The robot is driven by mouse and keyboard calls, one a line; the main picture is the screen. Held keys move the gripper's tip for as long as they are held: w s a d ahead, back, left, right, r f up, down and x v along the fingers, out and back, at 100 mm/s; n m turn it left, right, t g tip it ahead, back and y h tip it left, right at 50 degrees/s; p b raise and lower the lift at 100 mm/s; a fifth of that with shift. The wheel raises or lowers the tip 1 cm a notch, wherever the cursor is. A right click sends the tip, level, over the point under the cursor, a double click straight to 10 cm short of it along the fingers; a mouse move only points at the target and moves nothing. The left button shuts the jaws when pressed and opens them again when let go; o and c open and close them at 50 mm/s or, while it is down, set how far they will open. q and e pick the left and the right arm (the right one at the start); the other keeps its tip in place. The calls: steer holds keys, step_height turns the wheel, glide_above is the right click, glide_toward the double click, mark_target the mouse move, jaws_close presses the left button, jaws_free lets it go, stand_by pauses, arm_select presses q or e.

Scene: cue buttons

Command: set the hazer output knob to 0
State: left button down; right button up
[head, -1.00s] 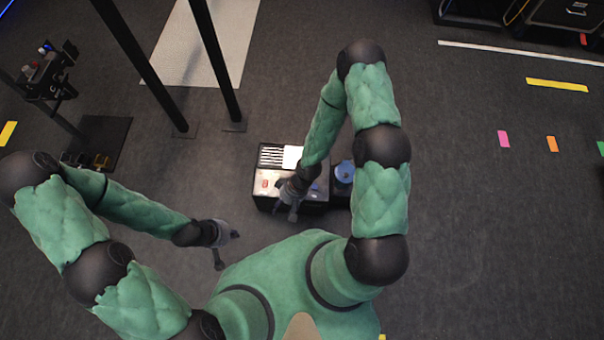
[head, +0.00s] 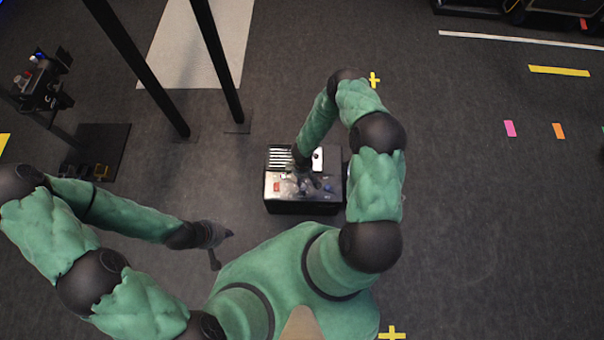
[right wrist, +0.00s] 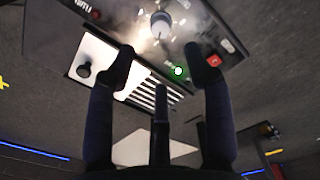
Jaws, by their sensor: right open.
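The hazer box (head: 330,206) is a dark box with a control panel on top, in front of me in the head view. In the right wrist view a round pale grey knob (right wrist: 160,22) stands on its metal panel; its setting is not readable. My right gripper (right wrist: 159,54) is open over the panel, with the grey knob just beyond and between its fingertips, apparently not touched. In the head view the right gripper (head: 305,182) partly covers the panel. My left gripper (head: 217,247) is left of the box, away from it; its jaw state is unclear.
The panel also has a red switch (right wrist: 213,60), a small green light (right wrist: 178,71), vent slots (right wrist: 155,95) and a black knob (right wrist: 84,70) on a white plate. Black poles (head: 220,65) stand behind the box.

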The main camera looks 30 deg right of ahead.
step_height(320, 180, down, 9)
steer(key=b, duration=0.3)
steer(key=shift+f+b, duration=0.15)
steer(key=shift+b, duration=0.2)
jaws_close()
